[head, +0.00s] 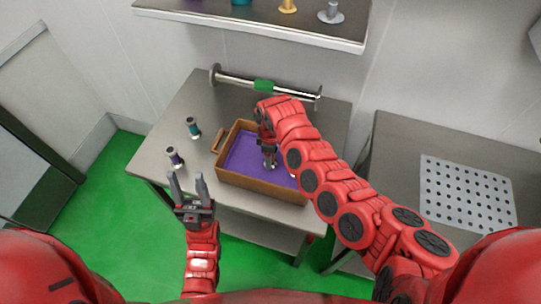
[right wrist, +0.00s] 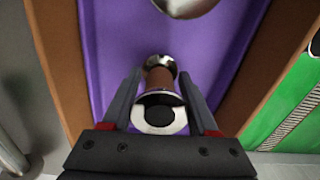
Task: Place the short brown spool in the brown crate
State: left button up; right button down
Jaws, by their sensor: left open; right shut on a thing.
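The brown crate (head: 262,187) stands on the steel table, with a purple floor inside. My right gripper (head: 268,158) reaches down into it. In the right wrist view, my right gripper (right wrist: 160,88) is shut on the short brown spool (right wrist: 158,78), which has shiny metal flanges and a brown middle. The spool is over the purple floor, between the crate walls (right wrist: 52,60). I cannot tell whether it touches the floor. My left gripper (head: 187,182) is open and empty, in front of the table's left part.
Two small spools, one teal (head: 193,128) and one dark purple (head: 174,156), stand left of the crate. A metal roller with a green band (head: 264,86) lies behind it. A shelf (head: 250,30) hangs above. A perforated plate (head: 466,193) lies on the right table. A round metal thing (right wrist: 184,6) is partly in view.

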jog(key=shift+f, duration=0.2)
jog(key=shift+c, duration=0.8)
grip_release()
jog(key=shift+r, duration=0.15)
